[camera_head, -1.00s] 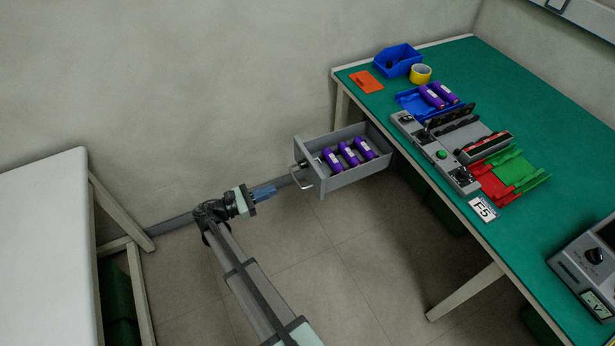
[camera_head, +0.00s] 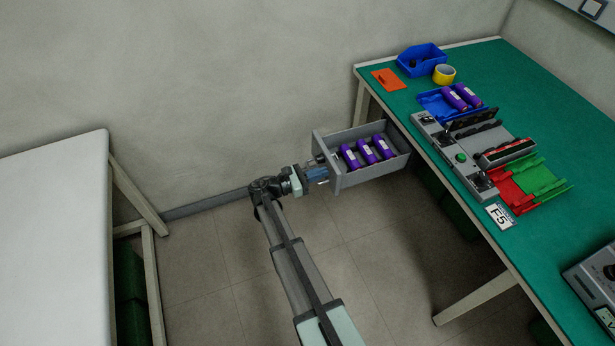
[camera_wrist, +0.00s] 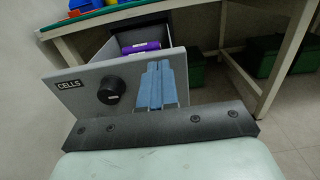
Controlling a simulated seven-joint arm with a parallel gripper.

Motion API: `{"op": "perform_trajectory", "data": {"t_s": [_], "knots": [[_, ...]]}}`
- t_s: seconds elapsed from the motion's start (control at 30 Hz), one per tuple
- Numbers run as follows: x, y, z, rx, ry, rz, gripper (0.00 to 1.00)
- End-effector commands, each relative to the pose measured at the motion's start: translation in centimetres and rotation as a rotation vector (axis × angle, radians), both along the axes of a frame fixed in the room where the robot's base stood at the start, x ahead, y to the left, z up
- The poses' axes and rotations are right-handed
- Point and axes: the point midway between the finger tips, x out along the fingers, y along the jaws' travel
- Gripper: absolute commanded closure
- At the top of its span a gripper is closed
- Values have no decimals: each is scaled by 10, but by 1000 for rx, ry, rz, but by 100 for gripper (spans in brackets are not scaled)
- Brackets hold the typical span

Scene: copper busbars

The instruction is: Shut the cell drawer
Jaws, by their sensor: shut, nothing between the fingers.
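The cell drawer (camera_head: 375,177) is a grey box sticking out open from under the bench's left side, with three purple cells (camera_head: 367,151) lying in it. In the wrist view its front panel (camera_wrist: 78,90) bears a "CELLS" label and a round black knob (camera_wrist: 111,90). My gripper (camera_head: 325,172) is shut and empty, with its blue fingers at the drawer front. I cannot tell whether the fingertips touch the panel.
The green-topped bench (camera_head: 535,120) carries a blue bin (camera_head: 421,59), yellow tape (camera_head: 444,74), a grey device (camera_head: 452,155) and red and green trays. A white table (camera_head: 55,240) stands at the left. Green crates (camera_wrist: 262,58) sit under the bench. The floor between is clear.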

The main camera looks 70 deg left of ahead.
Motion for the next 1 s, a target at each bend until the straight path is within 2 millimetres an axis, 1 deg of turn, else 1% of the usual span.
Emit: {"op": "perform_trajectory", "data": {"t_s": [0.1,0.2,0.63,0.73,0.87,1.0], "knots": [[10,0,0,0,-1,-1,100],[14,0,0,0,0,-1,100],[16,0,0,0,0,0,100],[20,0,0,0,0,0,100],[32,0,0,0,0,-2,100],[59,0,0,0,1,-3,100]]}}
